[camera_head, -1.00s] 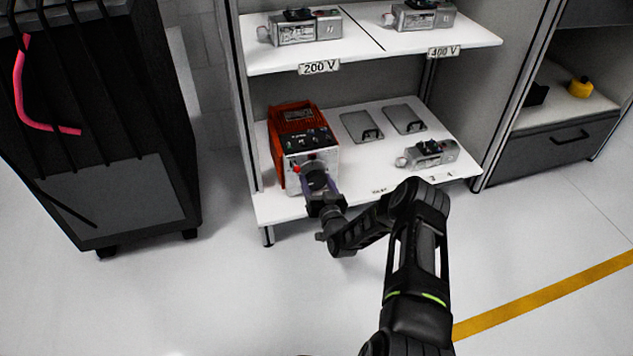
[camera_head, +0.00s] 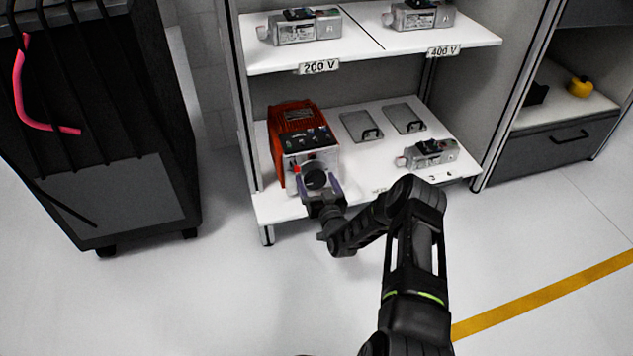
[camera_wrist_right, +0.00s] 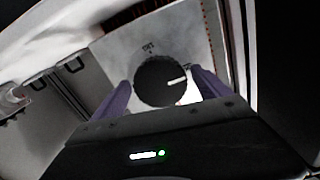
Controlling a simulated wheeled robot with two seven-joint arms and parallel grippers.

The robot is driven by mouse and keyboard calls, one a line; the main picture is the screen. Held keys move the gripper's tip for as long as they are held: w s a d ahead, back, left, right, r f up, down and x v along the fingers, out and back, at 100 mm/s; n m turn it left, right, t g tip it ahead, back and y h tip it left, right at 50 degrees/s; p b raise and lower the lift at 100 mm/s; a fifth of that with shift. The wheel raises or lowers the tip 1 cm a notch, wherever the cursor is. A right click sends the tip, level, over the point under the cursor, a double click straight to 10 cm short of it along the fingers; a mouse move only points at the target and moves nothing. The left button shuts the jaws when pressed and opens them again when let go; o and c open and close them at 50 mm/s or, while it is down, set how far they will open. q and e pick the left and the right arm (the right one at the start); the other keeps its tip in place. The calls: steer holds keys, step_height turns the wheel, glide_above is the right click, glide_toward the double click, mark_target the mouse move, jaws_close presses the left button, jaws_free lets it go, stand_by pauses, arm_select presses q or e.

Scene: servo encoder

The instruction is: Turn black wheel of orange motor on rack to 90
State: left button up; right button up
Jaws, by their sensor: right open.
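The orange motor (camera_head: 283,148) stands on the lower rack shelf (camera_head: 356,196) at the left, with a pale front face. Its black wheel (camera_head: 315,180) is on that face; in the right wrist view the wheel (camera_wrist_right: 161,82) is round with a white mark pointing right. My right gripper (camera_head: 319,187) is open at the wheel. In the right wrist view its two purple fingers (camera_wrist_right: 160,95) stand on either side of the wheel's lower part; I cannot tell whether they touch it. My left gripper is not in view.
Grey motors stand on the upper shelf (camera_head: 372,56) and one grey motor (camera_head: 430,153) on the lower shelf at right. Two grey plates with handles (camera_head: 361,126) lie behind. A black cabinet (camera_head: 100,130) stands left. The floor in front is clear.

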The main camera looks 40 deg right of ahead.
steer(key=shift+s+a+p, duration=0.15)
steer(key=shift+s+p, duration=0.2)
steer(key=shift+s, duration=0.05)
steer(key=p+v, duration=0.2)
steer(key=v, duration=0.5)
steer(key=shift+p, duration=0.35)
